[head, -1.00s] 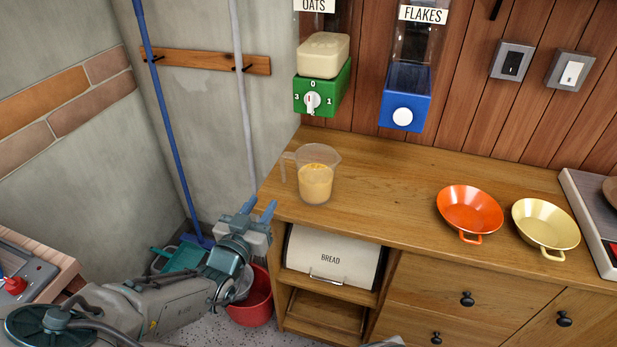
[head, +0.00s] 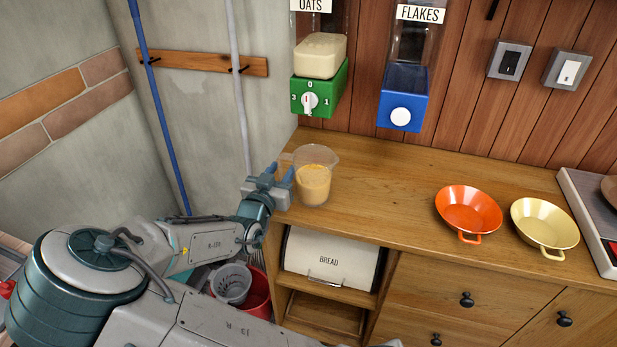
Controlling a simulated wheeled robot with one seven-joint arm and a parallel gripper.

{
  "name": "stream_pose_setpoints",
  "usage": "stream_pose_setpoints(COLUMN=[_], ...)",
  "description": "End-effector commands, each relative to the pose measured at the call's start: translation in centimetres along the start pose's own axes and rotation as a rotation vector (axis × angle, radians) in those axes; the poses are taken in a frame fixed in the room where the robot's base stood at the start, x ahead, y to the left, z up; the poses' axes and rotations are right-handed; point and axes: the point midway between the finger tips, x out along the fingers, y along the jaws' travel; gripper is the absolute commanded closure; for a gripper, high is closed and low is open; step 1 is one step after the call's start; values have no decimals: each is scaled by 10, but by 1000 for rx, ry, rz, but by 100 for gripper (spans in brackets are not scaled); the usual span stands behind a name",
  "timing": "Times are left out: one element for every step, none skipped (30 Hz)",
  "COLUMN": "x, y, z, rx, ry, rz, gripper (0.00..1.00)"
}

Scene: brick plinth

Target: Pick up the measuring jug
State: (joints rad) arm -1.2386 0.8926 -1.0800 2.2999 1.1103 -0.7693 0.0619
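The measuring jug (head: 314,185) is clear, with an orange-yellow filling in its lower half. It stands upright at the left end of the wooden counter (head: 400,190), its handle on the left side. My gripper (head: 279,171) is at the handle, just left of the jug's body. Its two blue fingers are apart, so it looks open. The fingers partly cover the handle, and I cannot tell whether they touch it.
An orange pan (head: 468,210) and a yellow pan (head: 544,224) sit on the right of the counter. The green oats dispenser (head: 320,92) and blue flakes dispenser (head: 404,98) hang above. The counter between jug and pans is clear.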

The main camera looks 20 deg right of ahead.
Motion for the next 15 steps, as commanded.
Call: stream_pose_setpoints(x=[2,2,2,2,2,2,2,2,2,2,2,2,2,2,2], y=[0,0,0,0,0,0,0,0,0,0,0,0,0,0,0], z=[0,0,0,0,0,0,0,0,0,0,0,0,0,0,0], rx=[0,0,0,0,0,0,0,0,0,0,0,-1,-1,-1,-1], ry=[0,0,0,0,0,0,0,0,0,0,0,0,0,0,1], rz=[0,-1,-1,-1,-1,-1,-1,-1,-1,-1,-1,0,-1,-1,0], gripper=[66,66,66,66,66,66,66,71,82,91,99,100,100,100,100])
